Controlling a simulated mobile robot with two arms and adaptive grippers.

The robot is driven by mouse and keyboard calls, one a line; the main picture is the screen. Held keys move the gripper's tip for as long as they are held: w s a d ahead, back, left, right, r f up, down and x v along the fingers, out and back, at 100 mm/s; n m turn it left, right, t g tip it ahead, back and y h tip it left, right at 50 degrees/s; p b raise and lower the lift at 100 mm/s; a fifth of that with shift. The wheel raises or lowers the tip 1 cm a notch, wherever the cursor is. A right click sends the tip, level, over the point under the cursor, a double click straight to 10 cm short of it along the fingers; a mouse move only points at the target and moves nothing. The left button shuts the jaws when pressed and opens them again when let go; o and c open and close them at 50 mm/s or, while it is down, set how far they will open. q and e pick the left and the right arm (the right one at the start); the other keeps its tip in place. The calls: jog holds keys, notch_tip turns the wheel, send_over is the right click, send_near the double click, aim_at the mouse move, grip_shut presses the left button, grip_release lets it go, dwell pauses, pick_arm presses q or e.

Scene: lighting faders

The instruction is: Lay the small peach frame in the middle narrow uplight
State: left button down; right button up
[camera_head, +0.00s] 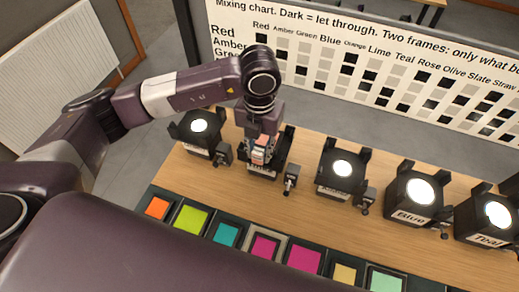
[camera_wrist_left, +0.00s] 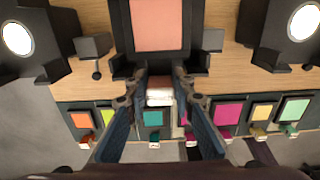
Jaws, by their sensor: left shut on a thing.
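My left gripper (camera_head: 262,146) is above the second uplight (camera_head: 270,172) from the left in the head view. In the left wrist view the gripper (camera_wrist_left: 160,88) is shut on the pale tab of the small peach frame (camera_wrist_left: 160,25). The frame's peach sheet with its dark rim lies flat over that uplight, between its dark side posts. I cannot tell whether it rests on the uplight or hovers just above. The arm and gripper hide most of this uplight and its label. My right gripper is in neither view.
Lit uplights stand on either side: one at the left (camera_head: 198,126), one to the right (camera_head: 342,169), then Blue (camera_head: 412,190) and Teal (camera_head: 495,214). Small dark knobbed blocks (camera_head: 291,178) stand beside them. Coloured frames, such as a lime one (camera_head: 190,219), line the front. A mixing chart (camera_head: 400,75) stands behind.

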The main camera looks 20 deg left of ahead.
pick_arm(q)
jog(key=shift+f+b, duration=0.55)
jog(key=shift+f, duration=0.05)
jog(key=shift+f+b, duration=0.65)
jog(key=shift+f, duration=0.1)
jog(key=c, duration=1.6)
grip_release()
notch_tip(320, 180, up, 12)
jog(key=shift+r, duration=0.1)
notch_tip(320, 180, up, 7)
jog(key=p, duration=0.4)
